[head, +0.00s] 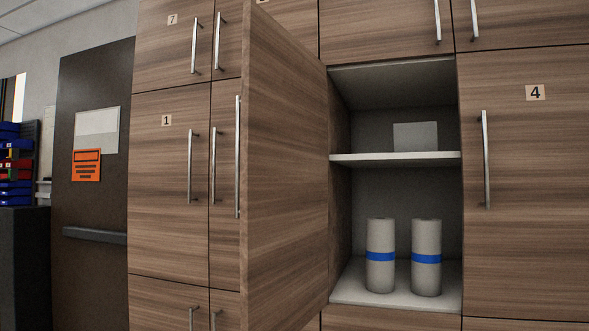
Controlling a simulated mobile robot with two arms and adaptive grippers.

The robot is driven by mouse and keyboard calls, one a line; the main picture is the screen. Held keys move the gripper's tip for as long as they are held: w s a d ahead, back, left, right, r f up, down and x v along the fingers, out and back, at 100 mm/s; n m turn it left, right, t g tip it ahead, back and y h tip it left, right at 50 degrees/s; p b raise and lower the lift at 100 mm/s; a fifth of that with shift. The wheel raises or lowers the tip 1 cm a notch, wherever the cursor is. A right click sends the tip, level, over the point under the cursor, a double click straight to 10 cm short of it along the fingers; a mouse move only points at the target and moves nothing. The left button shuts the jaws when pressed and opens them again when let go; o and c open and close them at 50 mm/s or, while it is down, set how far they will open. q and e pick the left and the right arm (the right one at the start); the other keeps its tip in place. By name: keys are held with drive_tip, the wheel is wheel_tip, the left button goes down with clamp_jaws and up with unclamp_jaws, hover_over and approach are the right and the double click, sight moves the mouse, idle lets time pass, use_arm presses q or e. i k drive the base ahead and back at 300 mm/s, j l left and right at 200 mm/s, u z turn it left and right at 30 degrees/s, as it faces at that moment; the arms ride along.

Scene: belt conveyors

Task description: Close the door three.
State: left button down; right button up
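A wood-grain cabinet door (285,180) stands wide open, hinged at the left side of an open compartment (400,190) and swung out towards me. Its inner face shows; its outer face and any number on it are hidden. Its long metal handle (238,157) sticks out past the free edge on the left. From its place between door 1 and door 4, it appears to be door three. Neither of my grippers is in view.
The compartment has a shelf (395,158) with a pale box above, and two grey rolls with blue bands (380,256) (426,258) below, inside the opening. Closed doors 1 (165,190), 4 (525,180) and 7 (175,45) surround it. A dark room door (90,210) stands left.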

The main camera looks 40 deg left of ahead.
sight(281, 190)
drive_tip(key=i+j, duration=0.15)
drive_tip(key=j, duration=0.3)
drive_tip(key=i+j+z, duration=0.1)
drive_tip(key=j, duration=0.35)
drive_tip(key=i+j, duration=0.15)
drive_tip(key=j, duration=0.35)
drive_tip(key=i+j+z, duration=0.1)
drive_tip(key=j, duration=0.35)
drive_tip(key=i+j, duration=0.1)
drive_tip(key=j, duration=0.4)
drive_tip(key=i+j+z, duration=0.15)
drive_tip(key=j, duration=0.3)
